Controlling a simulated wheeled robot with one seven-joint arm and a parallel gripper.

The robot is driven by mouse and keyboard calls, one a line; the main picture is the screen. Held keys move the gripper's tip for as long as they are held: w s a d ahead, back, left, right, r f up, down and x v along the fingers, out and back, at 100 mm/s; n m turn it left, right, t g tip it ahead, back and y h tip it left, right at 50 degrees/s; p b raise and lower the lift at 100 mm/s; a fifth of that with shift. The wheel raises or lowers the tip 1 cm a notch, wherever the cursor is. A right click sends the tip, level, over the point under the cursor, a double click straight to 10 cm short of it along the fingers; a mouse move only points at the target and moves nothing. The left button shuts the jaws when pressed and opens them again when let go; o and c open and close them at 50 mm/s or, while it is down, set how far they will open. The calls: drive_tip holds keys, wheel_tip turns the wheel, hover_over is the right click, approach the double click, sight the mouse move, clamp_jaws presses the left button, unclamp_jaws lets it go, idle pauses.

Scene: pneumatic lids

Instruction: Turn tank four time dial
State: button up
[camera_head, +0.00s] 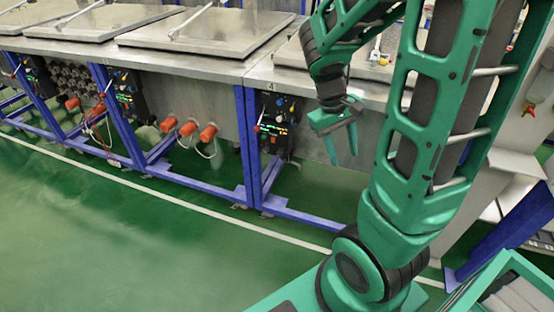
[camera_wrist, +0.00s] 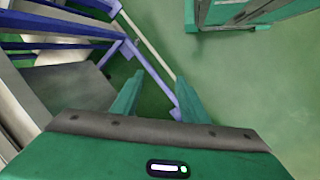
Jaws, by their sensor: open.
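The tank four control panel (camera_head: 276,124) is a dark box with small knobs, buttons and lit displays, under the label 4 on the bench edge. It is mounted beside a blue leg, left of my arm. The time dial is too small to tell apart from the other knobs. My gripper (camera_head: 344,162) is open and empty, right of the panel and apart from it, with fingers pointing down. In the wrist view my gripper (camera_wrist: 157,97) shows two green fingers spread apart over the floor and blue frame bars. The panel is not seen there.
Steel tanks with flat lids (camera_head: 208,32) stand in a row at the back. Blue legs and low rails (camera_head: 205,185) run under them. Orange-capped fittings (camera_head: 188,129) stick out left of the panel. The green floor (camera_head: 130,225) in front is clear.

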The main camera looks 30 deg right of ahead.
drive_tip(key=w+d+f+n+h, duration=0.4)
drive_tip(key=w+f+n+h, duration=0.15)
drive_tip(key=w+f, duration=0.45)
drive_tip(key=n+t+h, duration=0.5)
drive_tip(key=n+t, duration=0.9)
drive_tip(key=n, duration=1.2)
approach(279, 154)
drive_tip(key=x, duration=0.8)
drive_tip(key=shift+c, duration=0.6)
clamp_jaws()
